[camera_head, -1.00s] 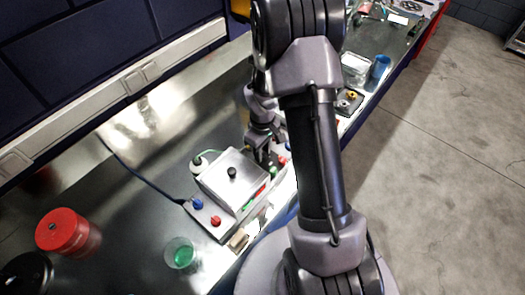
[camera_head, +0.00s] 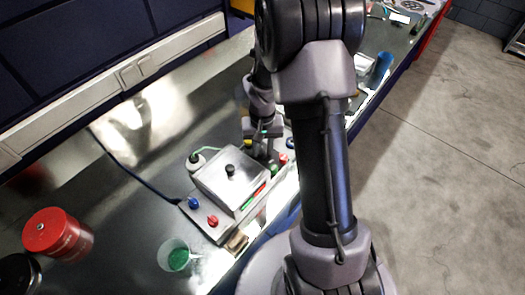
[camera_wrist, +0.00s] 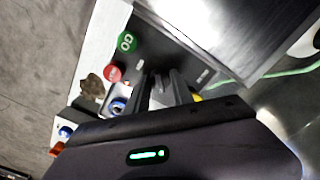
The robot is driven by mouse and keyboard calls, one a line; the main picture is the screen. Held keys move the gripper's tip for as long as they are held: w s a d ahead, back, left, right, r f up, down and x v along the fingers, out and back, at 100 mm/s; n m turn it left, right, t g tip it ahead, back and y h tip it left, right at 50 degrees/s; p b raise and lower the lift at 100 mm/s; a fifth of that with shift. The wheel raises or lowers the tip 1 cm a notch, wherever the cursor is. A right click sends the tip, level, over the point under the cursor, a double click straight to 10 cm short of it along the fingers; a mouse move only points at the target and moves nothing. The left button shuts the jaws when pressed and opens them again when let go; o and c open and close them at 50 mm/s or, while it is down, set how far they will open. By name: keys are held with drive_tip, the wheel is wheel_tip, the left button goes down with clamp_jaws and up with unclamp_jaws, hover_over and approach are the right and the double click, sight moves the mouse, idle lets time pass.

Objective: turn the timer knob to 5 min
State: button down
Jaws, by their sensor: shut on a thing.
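The timer unit is a dark control plate (camera_head: 222,233) with a square metal box (camera_head: 232,184) on it, on the bench. My gripper (camera_head: 262,153) points down at the plate's far end, behind the box. In the wrist view my gripper (camera_wrist: 163,88) is shut on a small grey-black knob, taken as the timer knob, mostly hidden between the fingers. Its pointer and any minute marks cannot be read. A green GO button (camera_wrist: 127,42) and a red button (camera_wrist: 112,73) sit beside the fingers on the plate.
A blue knob (camera_head: 194,203) and red knob (camera_head: 212,221) stand at the plate's near end. A blue cup (camera_head: 380,68) is farther back.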

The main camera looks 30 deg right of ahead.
sight(262, 150)
drive_tip(key=m+b, duration=0.2)
drive_tip(key=m, duration=0.3)
drive_tip(key=shift+f+b, duration=0.1)
drive_tip(key=shift+b, duration=0.2)
drive_tip(key=shift+m+b, duration=0.7)
drive_tip(key=shift+m, duration=1.3)
drive_tip(key=c, duration=1.1)
unclamp_jaws()
wheel_tip(262, 150, up, 18)
drive_tip(key=p, duration=0.5)
drive_tip(key=shift+f, duration=0.2)
